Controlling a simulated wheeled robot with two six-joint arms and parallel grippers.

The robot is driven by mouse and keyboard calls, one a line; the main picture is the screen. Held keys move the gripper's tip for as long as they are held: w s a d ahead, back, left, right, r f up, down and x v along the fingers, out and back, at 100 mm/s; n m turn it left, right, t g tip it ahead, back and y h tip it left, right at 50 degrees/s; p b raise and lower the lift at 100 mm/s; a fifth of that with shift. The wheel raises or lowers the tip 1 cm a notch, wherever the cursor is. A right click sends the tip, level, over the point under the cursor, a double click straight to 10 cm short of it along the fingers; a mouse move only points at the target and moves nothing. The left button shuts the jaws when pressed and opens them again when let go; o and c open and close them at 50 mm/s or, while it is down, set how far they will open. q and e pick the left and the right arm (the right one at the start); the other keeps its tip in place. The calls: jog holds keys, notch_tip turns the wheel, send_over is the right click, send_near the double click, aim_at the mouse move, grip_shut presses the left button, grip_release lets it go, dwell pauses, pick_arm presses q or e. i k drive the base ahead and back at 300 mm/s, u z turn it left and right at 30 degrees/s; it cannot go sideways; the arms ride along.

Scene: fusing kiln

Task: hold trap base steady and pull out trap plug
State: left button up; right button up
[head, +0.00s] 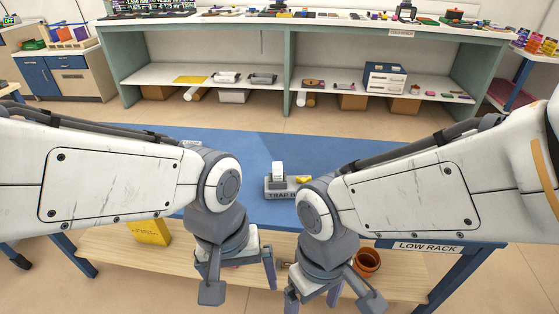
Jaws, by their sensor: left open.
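The trap base (279,194) is a small grey block on the blue table top, with a partly covered label reading "TRAP B". A pale upright piece (277,170) stands in its dark fitting, and a small yellow piece (303,180) shows at its right; I cannot tell which is the plug. My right arm's wrist hides the base's right end. My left gripper (240,282) is open and empty, nearer to me than the base and left of it. My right gripper (331,298) looks open and empty, nearer to me and to the right. Neither touches the base.
The blue table (345,150) is mostly clear around the base. Below its near edge, a wooden low rack (410,281) holds a yellow box (150,231) and a brown pot (367,262). A stocked shelf bench (330,72) stands across the floor.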

aim_at(277, 167)
jog(key=u, duration=0.55)
jog(key=i, duration=0.9)
jog(key=z, duration=0.45)
